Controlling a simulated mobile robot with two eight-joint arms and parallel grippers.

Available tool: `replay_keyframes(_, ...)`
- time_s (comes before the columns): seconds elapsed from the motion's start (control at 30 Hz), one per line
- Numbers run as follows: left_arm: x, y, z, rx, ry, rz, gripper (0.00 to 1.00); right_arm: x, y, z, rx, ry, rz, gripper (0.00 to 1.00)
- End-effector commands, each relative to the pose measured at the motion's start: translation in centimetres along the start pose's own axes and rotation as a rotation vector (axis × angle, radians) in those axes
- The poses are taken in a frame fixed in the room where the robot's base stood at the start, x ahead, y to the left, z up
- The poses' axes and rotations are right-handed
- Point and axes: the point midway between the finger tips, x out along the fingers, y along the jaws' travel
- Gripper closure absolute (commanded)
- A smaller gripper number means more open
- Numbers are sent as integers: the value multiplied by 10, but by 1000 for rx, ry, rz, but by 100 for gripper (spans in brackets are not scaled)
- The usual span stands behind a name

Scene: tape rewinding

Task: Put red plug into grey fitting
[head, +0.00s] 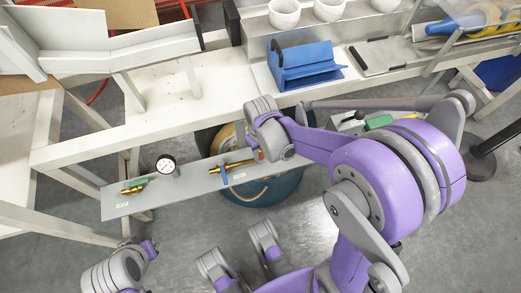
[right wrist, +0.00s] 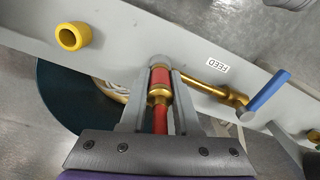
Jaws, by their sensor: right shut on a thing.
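The red plug (right wrist: 160,77) has a red band, a brass collar and a red hose trailing toward me. My right gripper (right wrist: 160,88) is shut on it, one finger on each side. The plug's far end meets a grey round fitting (right wrist: 158,61) on the grey panel (right wrist: 115,40), at the end of the brass pipe. I cannot tell whether the plug is inside the fitting or only against it. My left gripper is not clearly in view.
A yellow fitting (right wrist: 72,36) sits left on the panel. A brass valve with a blue handle (right wrist: 268,92) is right of the plug. A gauge (head: 166,164) and a green-handled valve (head: 134,184) are further left. A dark teal bucket (head: 265,188) stands below.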

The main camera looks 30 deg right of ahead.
Motion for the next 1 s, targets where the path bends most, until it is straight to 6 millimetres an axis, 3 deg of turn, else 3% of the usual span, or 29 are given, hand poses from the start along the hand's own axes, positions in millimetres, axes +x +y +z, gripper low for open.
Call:
replay_keyframes(0.4,2,0,1,0,-1,0,100,3,0,0,0,0,0,100)
replay_keyframes(0.43,2,0,1,0,-1,0,100,3,0,0,0,0,0,66)
replay_keyframes(0.6,2,0,1,0,-1,0,100,3,0,0,0,0,0,35)
replay_keyframes(1.0,-1,0,0,0,0,0,100,-5,0,0,0,1,0,35)
